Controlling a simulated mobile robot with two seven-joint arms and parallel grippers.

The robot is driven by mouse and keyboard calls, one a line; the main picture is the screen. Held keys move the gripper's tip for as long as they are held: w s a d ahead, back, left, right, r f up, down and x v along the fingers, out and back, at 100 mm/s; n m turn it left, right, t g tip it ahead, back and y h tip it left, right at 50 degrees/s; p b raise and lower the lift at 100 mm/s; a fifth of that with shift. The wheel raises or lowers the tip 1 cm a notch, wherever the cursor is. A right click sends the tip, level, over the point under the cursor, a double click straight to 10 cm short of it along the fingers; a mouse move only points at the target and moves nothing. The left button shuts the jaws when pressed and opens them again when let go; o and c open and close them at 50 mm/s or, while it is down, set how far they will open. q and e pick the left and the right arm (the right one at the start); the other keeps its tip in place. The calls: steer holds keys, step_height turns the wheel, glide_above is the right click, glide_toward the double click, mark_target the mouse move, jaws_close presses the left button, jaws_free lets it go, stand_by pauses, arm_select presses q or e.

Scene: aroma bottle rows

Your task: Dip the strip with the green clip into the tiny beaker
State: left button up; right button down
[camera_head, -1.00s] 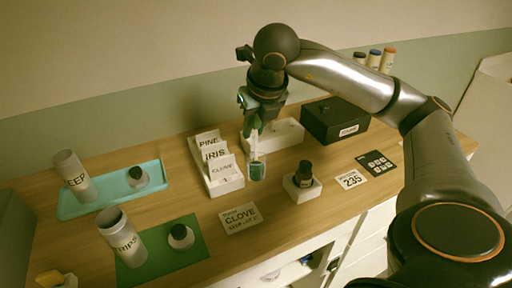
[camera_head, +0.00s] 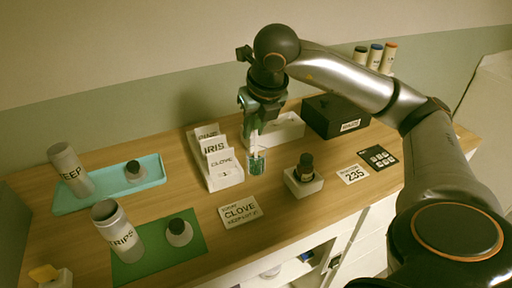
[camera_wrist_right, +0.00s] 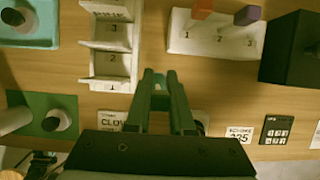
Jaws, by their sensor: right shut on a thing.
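My right gripper (camera_head: 258,112) points down over the middle of the counter. It is shut on a pale, narrow strip (camera_head: 254,140) that hangs upright below it. In the right wrist view, a teal-green clip (camera_wrist_right: 156,79) shows between the fingertips. The tiny beaker (camera_head: 256,166), clear with dark green contents, is directly under the strip. The strip's lower end is at the beaker's mouth; I cannot tell how far inside it is. The beaker is hidden behind the gripper in the wrist view. My left gripper is not in view.
A white stepped card holder (camera_head: 224,180) stands close left of the beaker. A white rack (camera_head: 291,131) with red and purple clips is behind. A dark bottle in a white holder (camera_head: 304,186) stands right, and a black box (camera_head: 330,115) behind it. A "CLOVE" card (camera_head: 240,211) lies in front.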

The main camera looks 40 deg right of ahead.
steer(key=shift+f, duration=0.25)
step_height(320, 180, up, 7)
steer(key=p, duration=0.5)
stand_by(0.5)
